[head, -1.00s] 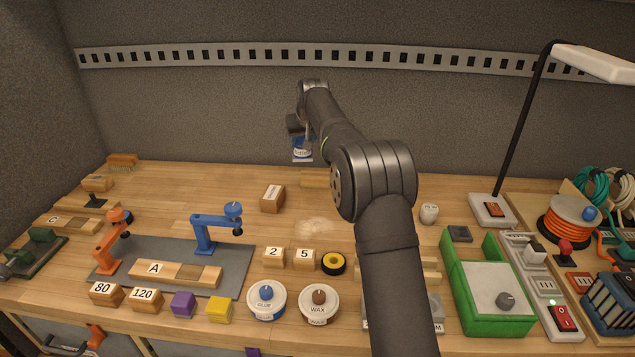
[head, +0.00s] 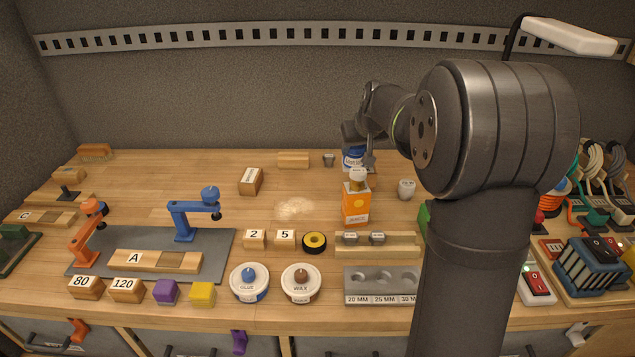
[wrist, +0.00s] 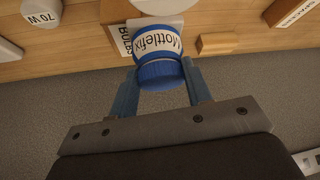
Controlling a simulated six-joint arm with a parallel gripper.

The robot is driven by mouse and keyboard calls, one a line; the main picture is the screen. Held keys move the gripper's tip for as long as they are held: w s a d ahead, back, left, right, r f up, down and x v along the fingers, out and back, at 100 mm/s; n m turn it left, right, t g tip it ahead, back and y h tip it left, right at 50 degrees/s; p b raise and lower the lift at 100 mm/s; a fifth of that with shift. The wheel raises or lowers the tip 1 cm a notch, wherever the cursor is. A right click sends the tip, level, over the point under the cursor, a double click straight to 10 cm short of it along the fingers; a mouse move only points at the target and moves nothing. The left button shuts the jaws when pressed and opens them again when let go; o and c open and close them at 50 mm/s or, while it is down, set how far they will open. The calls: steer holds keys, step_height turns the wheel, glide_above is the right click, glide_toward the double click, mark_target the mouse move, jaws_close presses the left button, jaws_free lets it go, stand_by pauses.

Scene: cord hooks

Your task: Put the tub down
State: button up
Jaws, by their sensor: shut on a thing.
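The tub (head: 352,161) is blue and white with a "Mottlefix" label. In the head view it is behind the orange box, partly hidden by my gripper (head: 357,150). In the wrist view my gripper (wrist: 161,76) has one finger on each side of the tub (wrist: 160,58), shut on its blue end. I cannot tell whether the tub's far end touches the bench.
Another bulb (head: 406,189) stands to the right, and a wooden block (head: 293,160) lies to the left. Bare bench (head: 140,180) extends at left.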

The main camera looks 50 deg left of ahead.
steer(key=shift+s+a+f, duration=0.75)
steer(key=shift+a+f, duration=0.9)
steer(key=shift+f, duration=0.1)
steer(key=shift+s+a+f, duration=0.7)
steer(key=shift+a+f, duration=0.9)
steer(key=shift+f, duration=0.15)
steer(key=shift+s+a+f, duration=0.75)
steer(key=shift+a+f, duration=0.9)
steer(key=shift+f, duration=0.1)
steer(key=o, duration=1.3)
steer(key=shift+f, duration=0.15)
steer(key=v, duration=1.2)
